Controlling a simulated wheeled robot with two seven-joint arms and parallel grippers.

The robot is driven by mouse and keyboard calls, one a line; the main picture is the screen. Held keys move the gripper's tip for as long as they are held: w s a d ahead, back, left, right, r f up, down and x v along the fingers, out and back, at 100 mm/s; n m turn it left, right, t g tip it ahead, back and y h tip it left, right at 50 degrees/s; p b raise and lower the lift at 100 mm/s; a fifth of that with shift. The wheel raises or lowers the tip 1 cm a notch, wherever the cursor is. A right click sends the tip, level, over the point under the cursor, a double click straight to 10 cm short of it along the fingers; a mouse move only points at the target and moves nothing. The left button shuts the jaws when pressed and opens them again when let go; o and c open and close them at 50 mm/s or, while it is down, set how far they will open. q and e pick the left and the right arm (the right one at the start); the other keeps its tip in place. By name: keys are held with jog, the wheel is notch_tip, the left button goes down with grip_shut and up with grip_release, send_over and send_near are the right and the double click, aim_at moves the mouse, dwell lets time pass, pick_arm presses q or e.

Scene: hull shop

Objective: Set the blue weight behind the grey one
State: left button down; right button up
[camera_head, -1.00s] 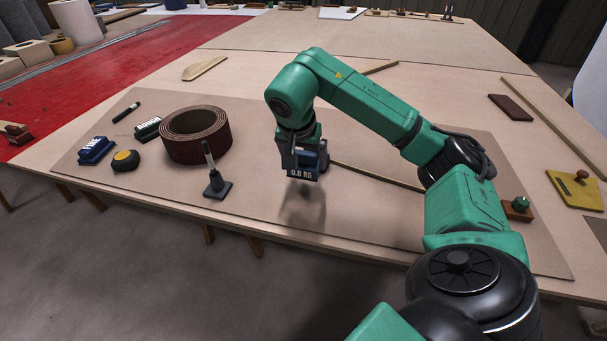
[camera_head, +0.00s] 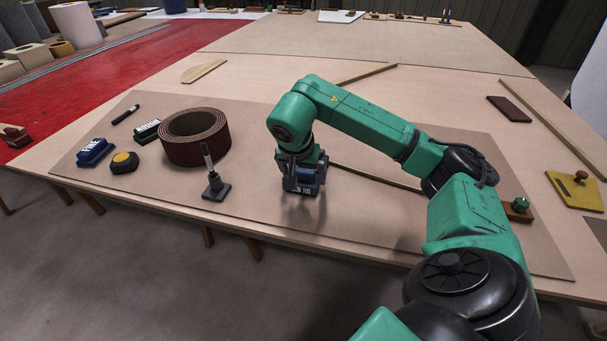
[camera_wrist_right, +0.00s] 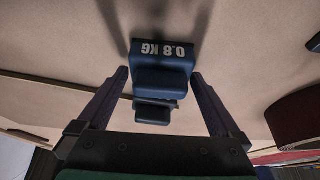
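The blue weight (camera_head: 303,190), marked 0.8 KG, is low over the brown mat, right of the dark stand. I cannot tell whether it touches the mat. My left gripper is not in view.
On the mat (camera_head: 370,225) stand a brown roll (camera_head: 195,140), the dark stand (camera_head: 215,188), a yellow-black tape measure (camera_head: 124,162) and blue and green labelled blocks (camera_head: 95,152). A thin wooden strip (camera_head: 375,177) lies right of my gripper. The mat's front middle is clear.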

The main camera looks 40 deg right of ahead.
aim_at(302, 171)
jog(key=p+v, duration=0.1)
jog(key=v, duration=0.5)
jog(key=shift+a+r, duration=0.1)
jog(key=shift+r, duration=0.1)
jog(key=p+v, duration=0.3)
jog(key=v, duration=0.2)
jog(key=shift+s+a+r, duration=0.1)
jog(key=shift+s+r, duration=0.1)
jog(key=shift+r, duration=0.05)
